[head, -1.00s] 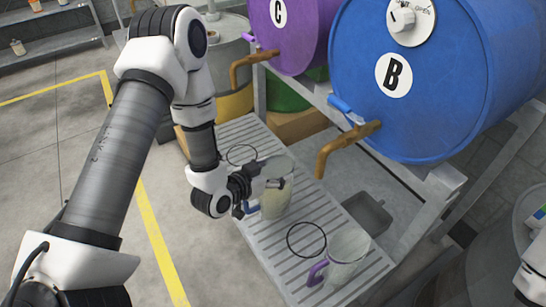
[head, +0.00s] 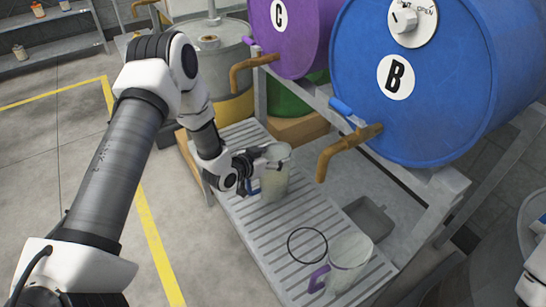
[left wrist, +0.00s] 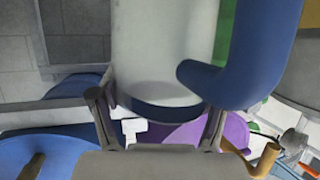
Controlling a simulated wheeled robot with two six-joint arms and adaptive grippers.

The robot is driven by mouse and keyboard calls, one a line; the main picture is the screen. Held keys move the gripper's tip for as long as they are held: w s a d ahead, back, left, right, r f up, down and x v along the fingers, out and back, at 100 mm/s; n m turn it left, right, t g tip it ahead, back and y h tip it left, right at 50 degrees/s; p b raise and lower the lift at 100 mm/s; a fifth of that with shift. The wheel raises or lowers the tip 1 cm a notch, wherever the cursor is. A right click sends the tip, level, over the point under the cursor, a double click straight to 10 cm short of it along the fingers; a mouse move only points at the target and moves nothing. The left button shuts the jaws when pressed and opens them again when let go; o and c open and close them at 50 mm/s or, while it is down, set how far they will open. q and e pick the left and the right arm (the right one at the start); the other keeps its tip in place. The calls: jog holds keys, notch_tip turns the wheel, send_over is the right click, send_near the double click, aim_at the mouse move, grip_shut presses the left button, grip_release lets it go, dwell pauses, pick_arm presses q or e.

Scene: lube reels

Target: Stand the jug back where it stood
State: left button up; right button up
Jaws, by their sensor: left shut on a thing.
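My left gripper (head: 264,162) is shut on a pale, translucent jug (head: 276,178) with a blue handle, near the jug's upper part. The jug looks about upright at the far part of the slatted grate (head: 262,230); I cannot tell whether its base touches the slats. In the left wrist view the jug (left wrist: 165,50) stands between the two fingers of the gripper (left wrist: 158,118), with its blue handle (left wrist: 255,55) on the right. No ring outline shows around the jug's base. My right gripper is out of view.
A second jug (head: 348,262) with a purple handle stands on the near grate, beside a black ring outline (head: 307,228). A blue drum B (head: 430,80) and purple drum C (head: 300,35) overhang the rack, with brown spouts (head: 335,160). A grey tray (head: 369,218) lies right of the grate.

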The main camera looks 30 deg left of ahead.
pick_arm(q)
jog(key=o, duration=1.8)
jog(key=shift+f, duration=0.1)
